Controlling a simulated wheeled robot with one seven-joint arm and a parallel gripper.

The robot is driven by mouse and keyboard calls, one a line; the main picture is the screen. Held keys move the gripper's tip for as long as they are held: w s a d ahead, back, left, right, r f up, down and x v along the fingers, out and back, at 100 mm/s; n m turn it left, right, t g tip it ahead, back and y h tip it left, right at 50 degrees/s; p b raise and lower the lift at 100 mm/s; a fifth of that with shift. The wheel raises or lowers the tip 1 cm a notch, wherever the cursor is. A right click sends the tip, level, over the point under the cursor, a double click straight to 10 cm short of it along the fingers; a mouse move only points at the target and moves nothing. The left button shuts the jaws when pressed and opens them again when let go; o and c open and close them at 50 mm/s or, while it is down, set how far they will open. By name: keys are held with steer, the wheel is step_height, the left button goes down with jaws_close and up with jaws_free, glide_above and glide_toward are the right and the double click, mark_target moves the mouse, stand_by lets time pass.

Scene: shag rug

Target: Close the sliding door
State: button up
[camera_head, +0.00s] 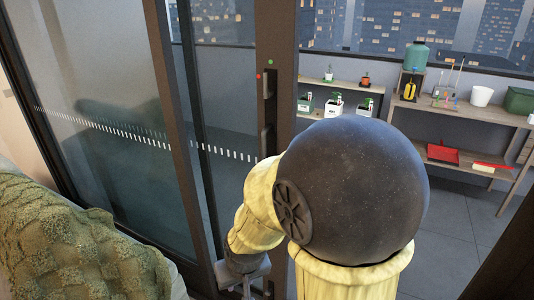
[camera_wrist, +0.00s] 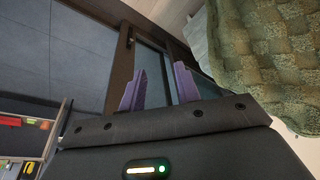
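The sliding door (camera_head: 276,40) has a dark frame and glass, and stands open with a wide gap to its right. A dark handle (camera_head: 268,85) is on its frame, with small red and green dots beside it. In the wrist view the dark door frame (camera_wrist: 121,70) runs behind my gripper's left finger. My gripper (camera_wrist: 160,68) has two purple fingers spread apart with nothing held between them; glass and frame show beyond. In the head view my gripper is low, near the foot of the door frame, mostly hidden by my arm. I cannot tell whether it touches the door.
A green knitted blanket (camera_head: 75,245) on furniture is at the left, close to my gripper's right side in the wrist view (camera_wrist: 265,65). Beyond the opening, shelves (camera_head: 470,108) hold plants, pots and a red dustpan (camera_head: 442,153). The grey tiled floor (camera_head: 455,205) there is clear.

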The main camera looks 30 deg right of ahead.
steer(key=w+d+r+m+t+h+p, duration=0.1)
steer(key=w+r+m+t+h+p, duration=0.15)
steer(key=w+p, duration=0.2)
steer(key=w+d+r+m+t+h+p, duration=0.2)
steer(key=w+m+t+p, duration=0.1)
steer(key=w, duration=0.3)
steer(key=w+d+r+m+t+h+p, duration=0.1)
steer(key=d+r+m+t+h+p, duration=0.1)
steer(key=d+r+t+h+p, duration=0.2)
step_height(320, 180, up, 7)
steer(key=h, duration=0.3)
steer(key=shift+w+t+p, duration=0.15)
steer(key=shift+t+p, duration=0.2)
steer(key=shift+d+f+h, duration=0.1)
steer(key=shift+h, duration=0.15)
steer(key=p+x, duration=0.3)
steer(key=x, duration=1.4)
steer(key=shift+w+d+p, duration=0.15)
steer(key=shift+w+p, duration=0.05)
steer(key=shift+p, duration=0.15)
steer(key=shift+c, duration=0.2)
